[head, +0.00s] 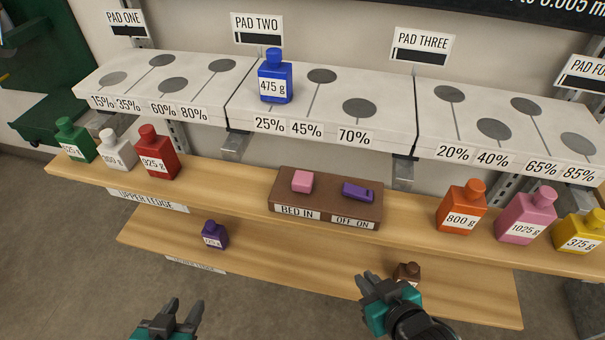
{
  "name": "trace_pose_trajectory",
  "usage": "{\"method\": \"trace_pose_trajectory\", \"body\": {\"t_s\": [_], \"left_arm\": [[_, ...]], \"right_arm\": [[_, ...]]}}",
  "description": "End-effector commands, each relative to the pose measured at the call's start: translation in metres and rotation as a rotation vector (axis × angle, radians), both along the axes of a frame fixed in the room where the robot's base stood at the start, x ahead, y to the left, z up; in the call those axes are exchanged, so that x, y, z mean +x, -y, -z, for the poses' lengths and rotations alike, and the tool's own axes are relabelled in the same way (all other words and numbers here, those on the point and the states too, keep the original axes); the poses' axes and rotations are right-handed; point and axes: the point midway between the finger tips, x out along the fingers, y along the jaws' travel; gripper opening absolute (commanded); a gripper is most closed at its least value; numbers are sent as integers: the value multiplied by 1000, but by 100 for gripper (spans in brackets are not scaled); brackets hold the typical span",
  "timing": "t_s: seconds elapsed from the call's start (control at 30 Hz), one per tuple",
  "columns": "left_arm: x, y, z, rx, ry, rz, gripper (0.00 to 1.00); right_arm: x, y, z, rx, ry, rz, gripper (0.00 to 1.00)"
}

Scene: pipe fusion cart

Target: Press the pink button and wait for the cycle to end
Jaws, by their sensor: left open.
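The pink button (302,181) sits on the left of a brown control box (327,199), above a "BED IN" label. A purple switch (358,192) is on the right of the box, above an "OFF ON" label. My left gripper (182,312) is open and empty at the bottom, below the lower ledge and well away from the button. My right gripper (372,284) is in front of the lower ledge, below and right of the box, not touching the button. Its finger gap is unclear from this angle.
A blue 475 g bottle (275,78) stands on pad two at 25%. The upper ledge (230,190) holds green, white and red bottles left, and orange, pink and yellow ones right. The lower ledge (290,258) holds a purple bottle (214,235) and a brown one (407,272).

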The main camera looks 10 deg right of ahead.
Motion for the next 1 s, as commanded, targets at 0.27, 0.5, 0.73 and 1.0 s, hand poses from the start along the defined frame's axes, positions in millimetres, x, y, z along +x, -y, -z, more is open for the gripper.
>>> {"method": "trace_pose_trajectory", "body": {"t_s": [0.27,0.5,0.73,1.0], "left_arm": [[-1,0,1,0,-2,0,43],[-2,0,1,1,-5,0,43],[-3,0,1,0,-6,-1,43],[-3,0,1,1,-5,0,43]], "right_arm": [[0,0,0,0,0,0,0],[0,0,0,0,0,0,0],[0,0,0,0,0,0,0],[0,0,0,0,0,0,0]]}}
